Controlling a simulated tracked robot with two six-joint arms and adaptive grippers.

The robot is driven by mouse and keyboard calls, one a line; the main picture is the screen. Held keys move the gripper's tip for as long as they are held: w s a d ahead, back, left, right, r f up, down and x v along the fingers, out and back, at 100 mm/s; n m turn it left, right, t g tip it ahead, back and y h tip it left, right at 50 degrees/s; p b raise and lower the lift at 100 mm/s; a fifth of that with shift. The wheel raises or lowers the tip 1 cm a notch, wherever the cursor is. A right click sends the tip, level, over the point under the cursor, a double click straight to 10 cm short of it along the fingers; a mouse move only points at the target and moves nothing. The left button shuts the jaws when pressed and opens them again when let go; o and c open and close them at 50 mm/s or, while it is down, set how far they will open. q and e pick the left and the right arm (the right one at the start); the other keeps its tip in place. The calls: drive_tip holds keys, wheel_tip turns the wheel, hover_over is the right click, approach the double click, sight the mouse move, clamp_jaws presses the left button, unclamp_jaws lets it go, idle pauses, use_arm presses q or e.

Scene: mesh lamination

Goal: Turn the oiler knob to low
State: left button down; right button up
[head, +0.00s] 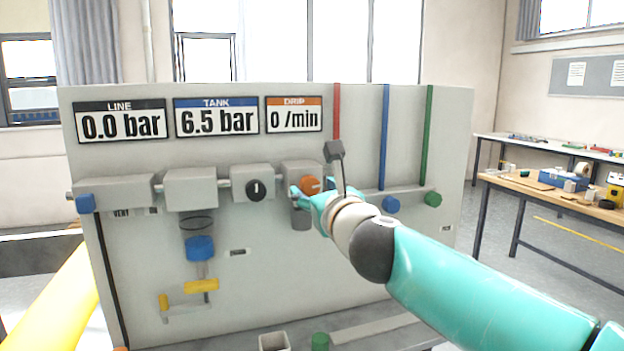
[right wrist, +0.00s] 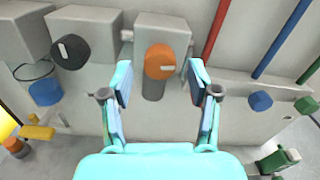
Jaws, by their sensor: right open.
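The oiler knob (right wrist: 160,61) is an orange round knob with a white pointer mark on the front of a grey block. In the right wrist view it lies beyond and between the two fingers of my right gripper (right wrist: 160,84), which is open with nothing between its fingers. The white mark points sideways toward the right. In the head view the orange knob (head: 310,184) is partly hidden by my right gripper (head: 308,194), which is close in front of it. Whether a fingertip touches it I cannot tell. The drip display (head: 294,114) above reads 0 /min. My left gripper is not in view.
A black knob (head: 256,189) sits left of the oiler. Blue (head: 391,204) and green (head: 433,199) knobs are at the right, below coloured pipes. The line display (head: 121,121) reads 0.0 bar; the tank display (head: 216,117) reads 6.5 bar. A workbench (head: 545,184) stands at the far right.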

sight(312, 187)
drive_tip(key=shift+p+x, duration=0.5)
drive_tip(key=shift+x, duration=1.1)
clamp_jaws()
drive_tip(key=shift+n, duration=0.3)
